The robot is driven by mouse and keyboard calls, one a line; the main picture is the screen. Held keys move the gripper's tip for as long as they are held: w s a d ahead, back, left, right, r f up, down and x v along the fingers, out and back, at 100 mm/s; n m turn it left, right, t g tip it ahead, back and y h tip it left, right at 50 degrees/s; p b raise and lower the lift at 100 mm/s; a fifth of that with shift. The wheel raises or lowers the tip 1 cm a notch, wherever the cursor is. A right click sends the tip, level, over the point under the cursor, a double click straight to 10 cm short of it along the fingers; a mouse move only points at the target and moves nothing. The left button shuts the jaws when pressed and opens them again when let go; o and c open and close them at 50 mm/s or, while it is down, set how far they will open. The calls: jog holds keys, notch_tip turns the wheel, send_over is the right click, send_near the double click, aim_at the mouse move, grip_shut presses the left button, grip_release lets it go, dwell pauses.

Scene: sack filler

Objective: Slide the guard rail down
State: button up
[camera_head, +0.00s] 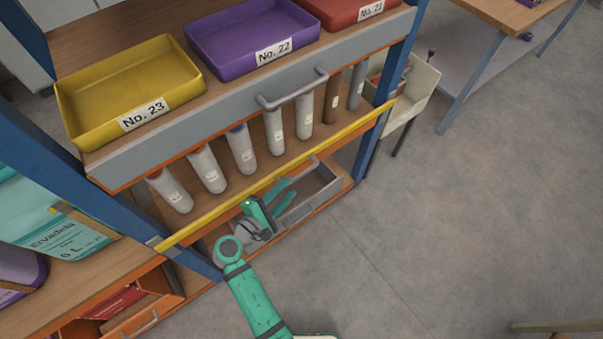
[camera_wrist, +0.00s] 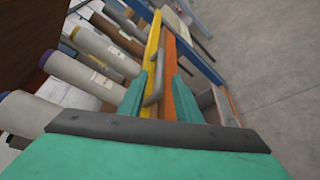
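The guard rail (camera_head: 225,204) is a long yellow bar across the front of the shelf of rolls. It also shows in the wrist view (camera_wrist: 153,42), running away from me beside an orange edge. A grey bar handle (camera_wrist: 156,85) lies along the rail, between my fingers in the picture. My green gripper (camera_head: 283,190) is just below and in front of the rail. In the wrist view my gripper (camera_wrist: 154,78) has its two fingers apart, with visible gaps beside the handle. Contact with the handle cannot be told.
Several grey rolls (camera_head: 241,149) stand behind the rail. Blue posts (camera_head: 400,52) flank the shelf.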

aim_at(298, 178)
jog(key=x, duration=0.9)
grip_shut()
